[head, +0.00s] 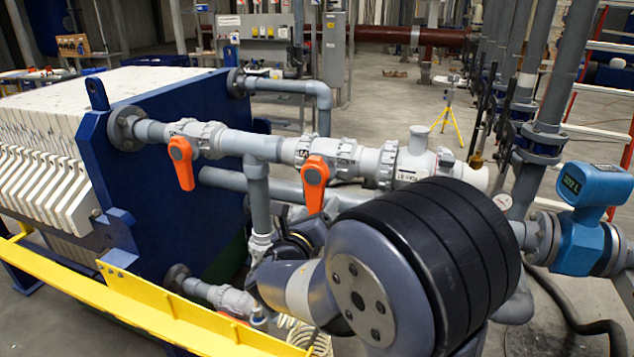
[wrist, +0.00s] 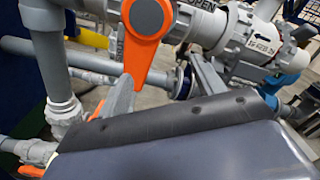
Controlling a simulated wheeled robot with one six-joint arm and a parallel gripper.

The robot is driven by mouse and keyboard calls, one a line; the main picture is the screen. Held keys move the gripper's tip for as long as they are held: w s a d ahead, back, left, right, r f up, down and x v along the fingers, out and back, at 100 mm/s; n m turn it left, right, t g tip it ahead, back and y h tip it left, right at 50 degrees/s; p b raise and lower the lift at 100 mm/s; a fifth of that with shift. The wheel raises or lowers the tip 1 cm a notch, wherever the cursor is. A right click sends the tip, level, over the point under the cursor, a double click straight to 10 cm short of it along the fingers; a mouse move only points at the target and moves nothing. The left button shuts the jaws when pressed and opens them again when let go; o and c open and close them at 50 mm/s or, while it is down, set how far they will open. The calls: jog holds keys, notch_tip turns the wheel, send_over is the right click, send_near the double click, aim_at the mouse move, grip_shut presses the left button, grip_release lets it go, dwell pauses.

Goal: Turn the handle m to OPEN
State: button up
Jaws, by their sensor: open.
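An orange handle (head: 314,182) hangs down, across the pipe, from a grey valve (head: 328,153) on the upper pipe. It seems to be the orange handle (wrist: 148,40) in the wrist view, with its round hub at the top. Part of the word OPEN shows on the valve body (wrist: 206,14) right of the hub. I cannot read a letter m on any handle. My gripper (wrist: 165,85) is open in the wrist view, with grey fingers pointing up on either side of the handle's lower end. I cannot tell whether they touch it. My arm hides the gripper in the head view.
Another orange handle (head: 182,162) hangs down to the left on the same pipe. A vertical grey pipe (head: 258,196) drops between the two valves. A blue press plate (head: 180,170) and a yellow rail (head: 165,312) stand left. A blue flow meter (head: 590,190) is at the right.

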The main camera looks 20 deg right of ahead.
aim_at(313, 198)
jog(key=m+b, duration=0.2)
jog(key=w+a+f+m+b, duration=0.1)
jog(key=m+b, duration=0.1)
jog(key=b, duration=0.1)
jog(key=w+a+m+b, duration=0.1)
jog(key=m+b, duration=0.1)
jog(key=shift+w+f+m, duration=0.15)
jog(key=shift+f+m, duration=0.2)
jog(key=shift+m, duration=0.05)
jog(key=x, duration=0.7)
jog(key=shift+r, duration=0.2)
